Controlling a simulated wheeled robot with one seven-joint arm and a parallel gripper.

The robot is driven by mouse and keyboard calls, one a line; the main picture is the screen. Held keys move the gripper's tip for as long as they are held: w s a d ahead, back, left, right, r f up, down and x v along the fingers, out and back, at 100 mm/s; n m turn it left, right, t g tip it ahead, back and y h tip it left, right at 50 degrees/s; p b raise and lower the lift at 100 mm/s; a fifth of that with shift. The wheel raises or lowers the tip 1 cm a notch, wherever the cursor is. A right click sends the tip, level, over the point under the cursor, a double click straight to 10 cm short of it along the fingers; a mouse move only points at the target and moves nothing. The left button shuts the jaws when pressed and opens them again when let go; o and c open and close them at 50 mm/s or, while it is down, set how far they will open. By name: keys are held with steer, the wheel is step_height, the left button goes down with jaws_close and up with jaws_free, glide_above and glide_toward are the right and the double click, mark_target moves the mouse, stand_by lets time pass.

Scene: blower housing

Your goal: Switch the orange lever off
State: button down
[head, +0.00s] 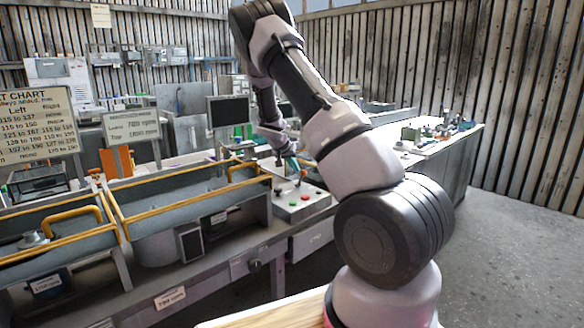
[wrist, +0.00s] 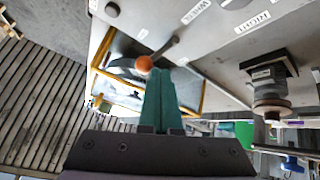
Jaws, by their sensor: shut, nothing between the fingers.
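The orange lever has a round orange ball (wrist: 144,63) on a thin grey rod, which rises from a pale panel (wrist: 225,55) in the wrist view. My gripper (wrist: 160,72) has teal fingers pressed together with nothing between them. Its tips are just below and right of the ball in that view; I cannot tell whether they touch it. In the head view my gripper (head: 294,168) points down over the grey control box (head: 302,208). The lever cannot be made out clearly in the head view.
A black-based knob (wrist: 270,80) stands on the panel beside a "RIGHT" label. Red and green buttons sit on the box front. Grey troughs with yellow rails (head: 190,195) lie left of it. A cluttered bench (head: 440,140) stands at right, with open floor before it.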

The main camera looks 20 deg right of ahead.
steer(key=shift+w+r, duration=0.1)
steer(key=shift+r, duration=0.7)
